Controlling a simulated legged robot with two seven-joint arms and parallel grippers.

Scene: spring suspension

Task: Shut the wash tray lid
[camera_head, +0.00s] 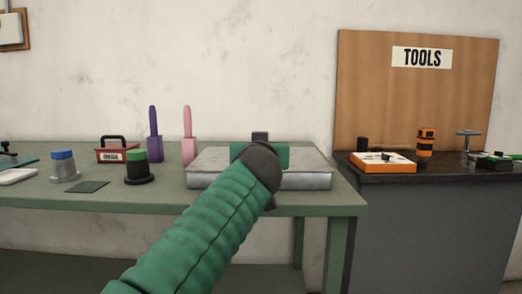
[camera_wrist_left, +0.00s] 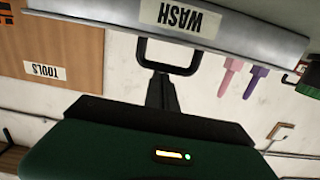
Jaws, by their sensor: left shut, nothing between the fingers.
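The grey wash tray (camera_head: 310,181) sits on the green workbench, with my left arm across its middle. My left gripper (camera_head: 273,155) is over the tray, its fingertips hidden from the head. In the upside-down left wrist view, a grey panel (camera_wrist_left: 100,14) bears the WASH label (camera_wrist_left: 180,17). A black loop handle (camera_wrist_left: 196,58) sticks out from its edge. The dark fingers of my left gripper (camera_wrist_left: 160,80) are shut and empty, right by the handle's bar; I cannot tell whether they touch. The lid's exact angle is unclear. My right gripper is not in view.
Pink (camera_head: 189,150) and purple (camera_head: 154,148) tools stand left of the tray. A darker counter (camera_head: 430,178) with tools stands to the right.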

